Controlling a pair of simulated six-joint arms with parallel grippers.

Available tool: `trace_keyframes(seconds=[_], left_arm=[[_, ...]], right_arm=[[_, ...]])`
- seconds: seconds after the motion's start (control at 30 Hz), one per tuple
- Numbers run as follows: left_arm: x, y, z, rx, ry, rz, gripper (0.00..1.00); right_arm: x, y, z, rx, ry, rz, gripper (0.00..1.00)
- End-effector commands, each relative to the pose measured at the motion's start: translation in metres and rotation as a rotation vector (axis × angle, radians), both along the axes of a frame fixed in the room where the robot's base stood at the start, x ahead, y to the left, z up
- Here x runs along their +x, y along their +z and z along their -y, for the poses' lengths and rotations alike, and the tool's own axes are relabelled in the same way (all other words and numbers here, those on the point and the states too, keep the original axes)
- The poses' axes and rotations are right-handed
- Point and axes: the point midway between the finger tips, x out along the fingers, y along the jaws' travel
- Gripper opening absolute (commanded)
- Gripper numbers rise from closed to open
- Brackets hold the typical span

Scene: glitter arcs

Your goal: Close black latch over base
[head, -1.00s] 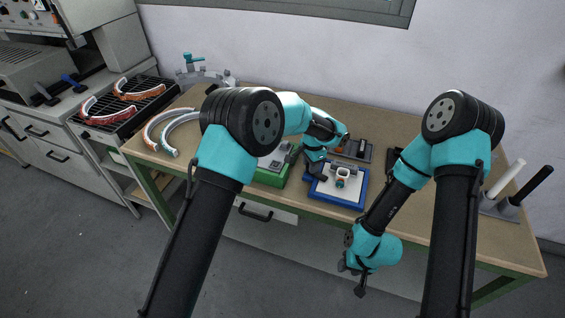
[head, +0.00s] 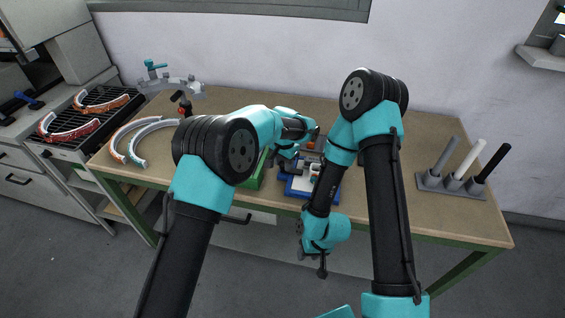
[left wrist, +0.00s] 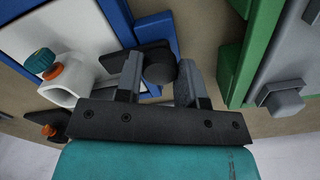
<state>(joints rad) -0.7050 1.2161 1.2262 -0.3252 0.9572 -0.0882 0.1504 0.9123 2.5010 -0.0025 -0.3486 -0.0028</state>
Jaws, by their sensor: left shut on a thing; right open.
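A black latch (left wrist: 152,53) with a round dark knob shows in the left wrist view, at the edge of a blue-rimmed base (left wrist: 118,22) with a white top. My left gripper (left wrist: 160,70) has its two fingers on either side of the knob and is shut on it. In the head view my left gripper (head: 286,167) is at the left side of the blue base (head: 298,191), and my own arms hide much of the base and latch. My right gripper (head: 322,268) hangs in front of the table's front edge, open and away from the base.
A white tubular fitting (left wrist: 62,92) with orange and teal parts sits on the base. A green-edged block (left wrist: 258,50) stands close by. Curved pieces (head: 140,138) lie on the table's left; a holder with rods (head: 452,182) is at the right. The table between is mostly clear.

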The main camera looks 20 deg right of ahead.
Motion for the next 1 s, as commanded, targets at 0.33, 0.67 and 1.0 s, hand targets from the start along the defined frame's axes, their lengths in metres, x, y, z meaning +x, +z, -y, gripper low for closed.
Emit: trace_keyframes(seconds=[0.33,0.67,1.0], left_arm=[[0.0,0.0,0.0,0.001,0.0,-0.001,0.61],[0.0,0.006,0.0,-0.001,-0.001,0.001,0.61],[0.0,0.056,0.001,-0.003,-0.001,0.003,0.61]], right_arm=[[0.0,0.0,0.0,0.0,0.0,0.0,0.43],[0.0,0.0,0.0,0.0,0.0,0.0,0.43],[0.0,0.0,0.0,0.0,0.0,0.0,0.43]])
